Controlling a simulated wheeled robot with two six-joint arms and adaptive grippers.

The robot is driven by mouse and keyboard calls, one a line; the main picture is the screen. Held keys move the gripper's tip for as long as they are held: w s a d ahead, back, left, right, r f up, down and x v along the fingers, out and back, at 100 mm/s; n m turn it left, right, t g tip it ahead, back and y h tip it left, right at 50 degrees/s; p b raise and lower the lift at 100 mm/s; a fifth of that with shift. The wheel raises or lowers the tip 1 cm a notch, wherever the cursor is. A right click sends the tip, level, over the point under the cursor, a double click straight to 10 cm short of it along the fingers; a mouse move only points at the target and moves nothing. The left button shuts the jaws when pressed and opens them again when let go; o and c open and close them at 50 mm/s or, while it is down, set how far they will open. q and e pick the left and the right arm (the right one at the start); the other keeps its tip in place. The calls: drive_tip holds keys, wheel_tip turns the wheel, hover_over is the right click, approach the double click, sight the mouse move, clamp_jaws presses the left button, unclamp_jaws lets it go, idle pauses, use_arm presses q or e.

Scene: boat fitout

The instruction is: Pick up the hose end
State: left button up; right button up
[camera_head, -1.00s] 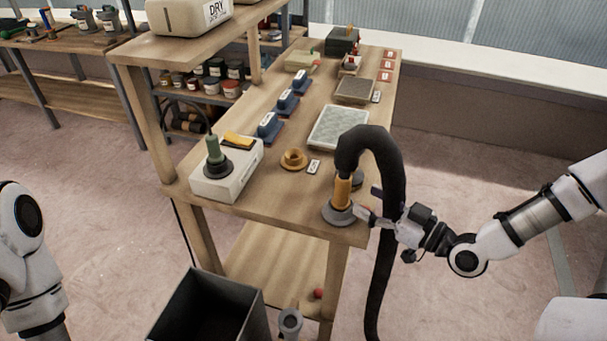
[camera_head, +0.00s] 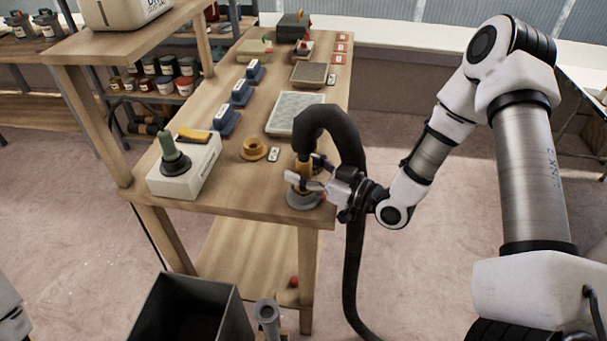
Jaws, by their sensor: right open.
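The black hose (camera_head: 352,240) arches up from the floor past the bench's front right corner. Its end, with an orange-yellow cuff (camera_head: 303,172), points down into a round grey base (camera_head: 305,200) on the bench top. My right gripper (camera_head: 306,175) is open at the cuff, with its fingers on either side of it as far as I can see. One finger crosses in front of the cuff, so part of the cuff is hidden. My left gripper is out of view; only a bit of my left arm shows at the lower left edge.
A dark open bin (camera_head: 190,310) stands in front. Floor to the right is clear.

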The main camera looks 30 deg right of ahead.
sight(308, 158)
clamp_jaws()
drive_tip(key=shift+r, duration=0.1)
drive_tip(key=shift+r, duration=0.2)
drive_tip(key=r, duration=0.3)
drive_tip(key=shift+s+d, duration=0.1)
drive_tip(key=shift+s, duration=0.3)
drive_tip(key=s+d+r+p, duration=0.1)
drive_tip(key=s+r+p, duration=0.2)
drive_tip(key=s+p, duration=0.8)
drive_tip(key=shift+s+d+r+p, duration=0.2)
drive_tip(key=shift+s+d+p, duration=0.1)
drive_tip(key=shift+s, duration=1.85)
